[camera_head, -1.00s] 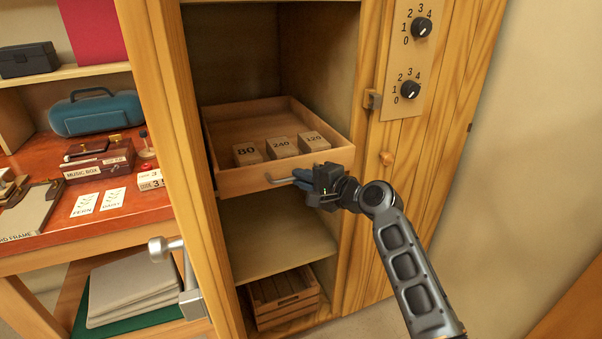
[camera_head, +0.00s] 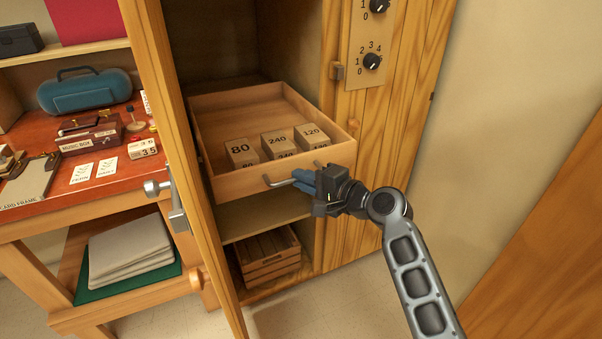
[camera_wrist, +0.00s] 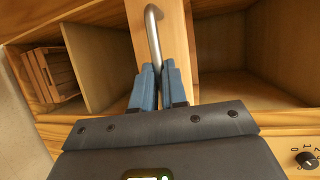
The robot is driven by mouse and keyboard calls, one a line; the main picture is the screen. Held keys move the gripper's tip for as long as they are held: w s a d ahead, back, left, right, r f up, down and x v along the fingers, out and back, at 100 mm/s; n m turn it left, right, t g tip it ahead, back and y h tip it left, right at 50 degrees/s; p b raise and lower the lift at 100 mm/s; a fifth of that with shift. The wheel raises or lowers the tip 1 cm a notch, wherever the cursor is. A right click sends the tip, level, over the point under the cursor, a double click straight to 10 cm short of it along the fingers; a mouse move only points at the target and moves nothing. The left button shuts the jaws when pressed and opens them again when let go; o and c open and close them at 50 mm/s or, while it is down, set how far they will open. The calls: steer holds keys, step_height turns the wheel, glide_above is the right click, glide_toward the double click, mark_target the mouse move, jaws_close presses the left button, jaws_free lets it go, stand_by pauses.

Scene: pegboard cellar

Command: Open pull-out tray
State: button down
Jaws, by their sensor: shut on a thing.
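The pull-out tray (camera_head: 232,187) is a wooden drawer-like tray, slid part way out of the tall wooden cabinet. Three wooden blocks marked 80 (camera_head: 241,152), 240 (camera_head: 277,143) and 120 (camera_head: 312,136) stand in it. A grey metal bar handle (camera_head: 282,183) is on its front; it also shows in the wrist view (camera_wrist: 153,32). My gripper (camera_head: 308,181) is shut on the handle, with its blue fingers (camera_wrist: 159,88) on either side of the bar. The fingers hide the handle's right part in the head view.
A slatted wooden crate (camera_head: 268,256) stands low in the cabinet. The open cabinet door with a metal handle (camera_head: 174,203) is left of the tray. A red-topped workbench (camera_head: 125,185) is further left. Dial knobs (camera_head: 372,62) are on the right panel. Floor at the right front is clear.

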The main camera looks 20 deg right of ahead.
steer(key=c, duration=1.2)
jaws_free()
steer(key=shift+o, duration=0.2)
steer(key=v, duration=0.7)
steer(key=shift+s+d+b, duration=0.15)
steer(key=shift+s+b, duration=0.25)
steer(key=shift+b, duration=0.05)
